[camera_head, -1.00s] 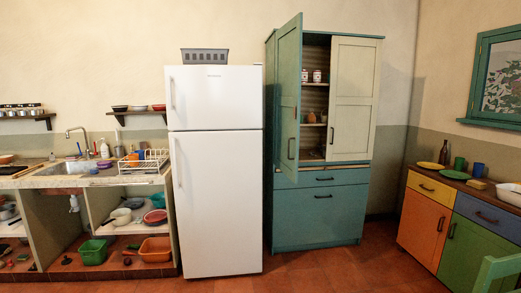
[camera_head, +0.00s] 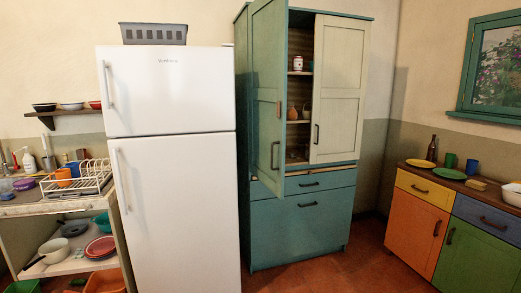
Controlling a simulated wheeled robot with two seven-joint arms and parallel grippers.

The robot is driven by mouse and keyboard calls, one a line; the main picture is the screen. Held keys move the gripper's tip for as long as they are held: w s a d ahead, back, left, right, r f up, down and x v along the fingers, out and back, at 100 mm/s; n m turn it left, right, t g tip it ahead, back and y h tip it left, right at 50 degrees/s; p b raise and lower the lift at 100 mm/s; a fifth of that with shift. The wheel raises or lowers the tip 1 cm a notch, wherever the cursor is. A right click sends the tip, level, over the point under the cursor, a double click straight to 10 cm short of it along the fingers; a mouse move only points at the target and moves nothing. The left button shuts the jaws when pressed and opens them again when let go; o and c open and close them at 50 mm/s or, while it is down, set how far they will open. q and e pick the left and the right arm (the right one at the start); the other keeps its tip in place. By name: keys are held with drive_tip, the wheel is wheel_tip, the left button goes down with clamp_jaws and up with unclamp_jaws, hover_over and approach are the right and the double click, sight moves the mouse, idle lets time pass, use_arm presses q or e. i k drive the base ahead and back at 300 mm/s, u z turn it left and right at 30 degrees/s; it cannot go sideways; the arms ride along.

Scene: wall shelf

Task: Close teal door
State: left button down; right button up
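The teal door (camera_head: 267,95) is the left upper door of the tall teal cabinet (camera_head: 300,232). It stands swung open toward me, with its dark handle (camera_head: 275,155) low on its panel. The cream door (camera_head: 339,90) beside it looks shut. Through the gap between them, shelves show a white jar (camera_head: 298,63) and small brown vessels (camera_head: 293,113). Neither of my grippers is in view.
A white fridge (camera_head: 180,200) stands close to the cabinet's left, with a grey basket (camera_head: 153,34) on top. A low counter with orange and green doors (camera_head: 412,225) stands at the right. Red tiled floor (camera_head: 340,270) lies open in front of the cabinet.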

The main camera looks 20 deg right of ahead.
sight(268, 21)
drive_tip(key=i, duration=2.15)
drive_tip(key=z, duration=3.25)
drive_tip(key=k, duration=0.75)
drive_tip(key=u, duration=0.2)
